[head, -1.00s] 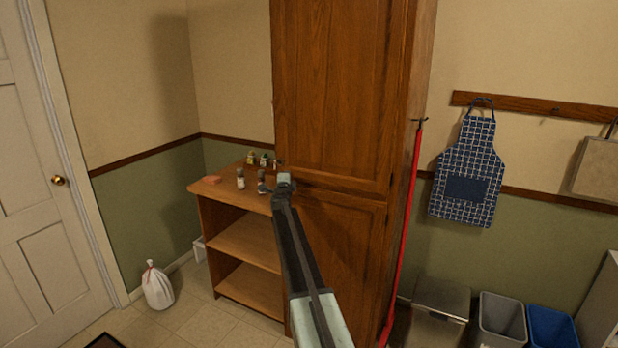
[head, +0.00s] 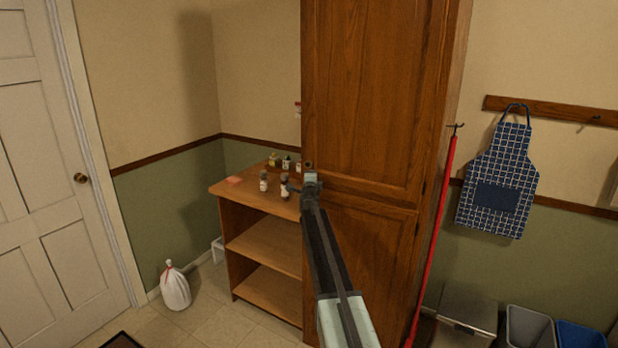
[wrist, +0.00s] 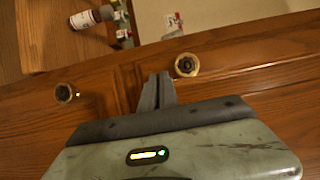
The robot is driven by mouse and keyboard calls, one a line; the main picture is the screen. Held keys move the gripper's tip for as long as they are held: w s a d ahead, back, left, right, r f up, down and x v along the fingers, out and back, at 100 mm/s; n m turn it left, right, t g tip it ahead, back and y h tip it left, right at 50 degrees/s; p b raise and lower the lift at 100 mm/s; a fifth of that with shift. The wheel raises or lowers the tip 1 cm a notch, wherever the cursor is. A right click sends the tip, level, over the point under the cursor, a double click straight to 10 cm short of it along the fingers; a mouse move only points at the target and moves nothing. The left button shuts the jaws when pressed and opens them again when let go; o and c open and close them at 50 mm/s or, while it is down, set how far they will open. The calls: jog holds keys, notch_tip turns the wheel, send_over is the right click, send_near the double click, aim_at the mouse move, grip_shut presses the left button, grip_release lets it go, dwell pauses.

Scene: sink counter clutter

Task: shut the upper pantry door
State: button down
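The upper pantry door (head: 370,90) is a tall brown wooden panel above the lower pantry door (head: 365,270). It looks flush or nearly flush with the cabinet; I cannot tell if a small gap is left. My gripper (head: 311,180) is at the door's lower left corner, just below a round knob (head: 309,164). In the wrist view my gripper's fingers (wrist: 155,92) are together and empty, close to the wood between the upper door's knob (wrist: 186,65) and the lower door's knob (wrist: 66,93). Whether they touch the wood is unclear.
A wooden shelf unit (head: 262,210) with several small bottles (head: 284,187) stands left of the pantry. A white bag (head: 175,288) is on the floor. A red pole (head: 440,220) stands along the pantry's right side, near bins (head: 530,328) and a hanging apron (head: 498,185).

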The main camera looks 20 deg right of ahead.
jog(key=s+a, duration=0.8)
jog(key=a, duration=0.3)
jog(key=shift+a, duration=0.25)
